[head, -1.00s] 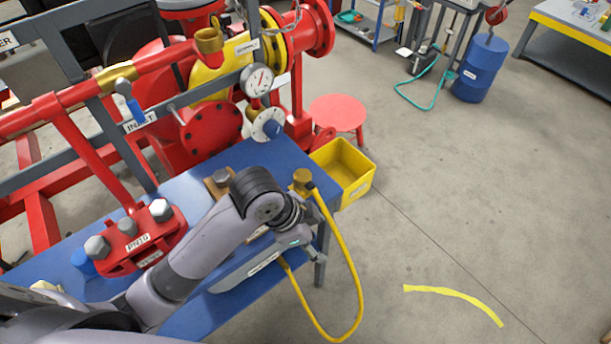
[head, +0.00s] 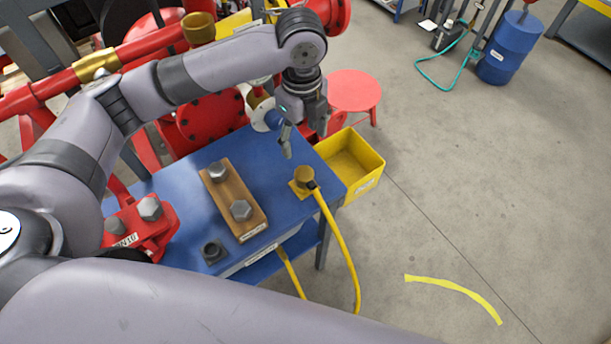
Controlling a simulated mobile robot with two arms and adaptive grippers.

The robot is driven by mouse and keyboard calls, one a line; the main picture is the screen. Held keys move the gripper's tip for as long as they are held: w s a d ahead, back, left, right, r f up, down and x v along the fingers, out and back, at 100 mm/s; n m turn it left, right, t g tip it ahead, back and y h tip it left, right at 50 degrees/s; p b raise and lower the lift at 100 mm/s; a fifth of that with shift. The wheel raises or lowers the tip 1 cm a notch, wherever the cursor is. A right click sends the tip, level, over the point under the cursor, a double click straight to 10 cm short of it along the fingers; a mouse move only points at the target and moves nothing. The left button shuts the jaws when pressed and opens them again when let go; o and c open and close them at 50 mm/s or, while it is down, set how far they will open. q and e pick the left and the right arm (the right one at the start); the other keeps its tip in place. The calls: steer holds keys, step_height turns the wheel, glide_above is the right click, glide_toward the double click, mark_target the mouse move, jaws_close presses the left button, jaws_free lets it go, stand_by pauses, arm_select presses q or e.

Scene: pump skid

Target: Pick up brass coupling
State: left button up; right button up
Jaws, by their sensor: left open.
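The brass coupling (head: 304,176) stands on a small yellow base at the right corner of the blue workbench (head: 184,184), with a yellow hose (head: 341,235) running from it over the edge. My left gripper (head: 287,143) hangs above the bench, higher in the picture and slightly left of the coupling. Its fingers point down, open and empty, apart from the coupling. My right gripper is not in view.
A wooden block (head: 230,192) with two hex bolts lies left of the coupling. A dark nut (head: 213,251) and a red flange (head: 131,228) are further left. A yellow bin (head: 352,162) and red stool (head: 353,92) stand beyond the bench. Floor at right is mostly clear.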

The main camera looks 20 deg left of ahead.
arm_select(q)
steer(key=p, duration=0.2)
glide_above(304, 172)
steer(key=f, duration=0.8)
steer(key=shift+w+a+f, duration=0.15)
steer(key=shift+a+f, duration=0.05)
steer(key=shift+f, duration=0.85)
steer(key=f, duration=0.1)
steer(key=f+p, duration=0.1)
steer(key=f, duration=0.1)
steer(key=shift+s+d+f+p, duration=0.2)
steer(key=shift+s+f+p, duration=0.05)
steer(key=shift+f+p, duration=0.1)
steer(key=shift+f, duration=0.4)
steer(key=shift+c, duration=0.2)
steer(key=shift+w, duration=0.1)
steer(key=c, duration=1.4)
